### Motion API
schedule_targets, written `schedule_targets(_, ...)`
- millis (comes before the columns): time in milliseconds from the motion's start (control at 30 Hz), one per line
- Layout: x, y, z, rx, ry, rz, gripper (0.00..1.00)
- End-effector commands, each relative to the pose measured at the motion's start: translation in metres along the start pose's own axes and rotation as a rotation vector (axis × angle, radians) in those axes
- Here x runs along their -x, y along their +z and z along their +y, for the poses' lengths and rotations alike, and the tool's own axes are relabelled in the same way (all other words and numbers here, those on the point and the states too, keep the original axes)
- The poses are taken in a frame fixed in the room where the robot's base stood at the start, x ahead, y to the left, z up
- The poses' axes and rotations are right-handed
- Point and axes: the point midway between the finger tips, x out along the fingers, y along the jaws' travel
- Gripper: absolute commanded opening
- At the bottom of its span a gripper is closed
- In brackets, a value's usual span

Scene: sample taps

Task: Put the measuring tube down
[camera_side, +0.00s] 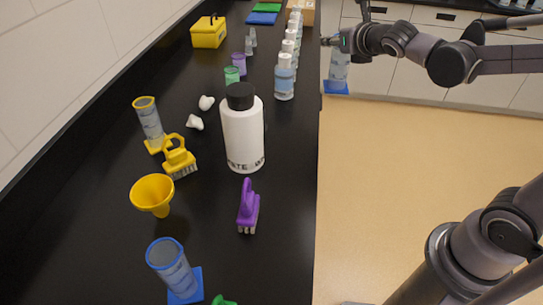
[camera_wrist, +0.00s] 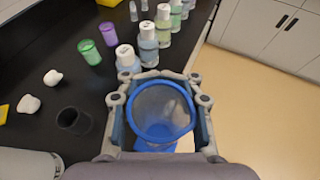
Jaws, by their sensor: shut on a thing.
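My gripper (camera_side: 333,41) is shut on a clear measuring tube (camera_side: 339,68) with a blue square base (camera_side: 336,88). The tube hangs upright. In the side view it appears just right of the bench's right edge, against the cabinets. In the wrist view, my gripper (camera_wrist: 160,88) has a finger on each side of the tube, and its blue rim (camera_wrist: 186,97) faces the camera. Two other measuring tubes stand on the bench: one with a blue rim and base (camera_side: 172,265) near the front, one with a yellow rim and base (camera_side: 150,122) at left.
On the black bench (camera_side: 290,200) are a row of bottles (camera_side: 285,77) along the right edge, a white bottle (camera_side: 243,135), a yellow funnel (camera_side: 153,192), a yellow brush (camera_side: 179,158), a purple brush (camera_side: 248,208) and a yellow box (camera_side: 208,33). The bench's front right is clear.

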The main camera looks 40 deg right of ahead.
Motion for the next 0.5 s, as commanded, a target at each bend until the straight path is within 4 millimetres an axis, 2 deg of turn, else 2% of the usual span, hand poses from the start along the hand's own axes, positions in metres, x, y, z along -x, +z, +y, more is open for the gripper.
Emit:
schedule_targets(100,-0.013,0.003,-0.013,-0.014,-0.033,0.000,0.00)
schedule_targets(233,-0.020,0.001,-0.013,-0.018,-0.044,0.000,0.00)
schedule_targets(367,-0.028,-0.008,0.006,-0.017,-0.041,0.000,0.00)
schedule_targets(500,-0.039,-0.021,0.033,-0.016,-0.041,0.000,0.00)
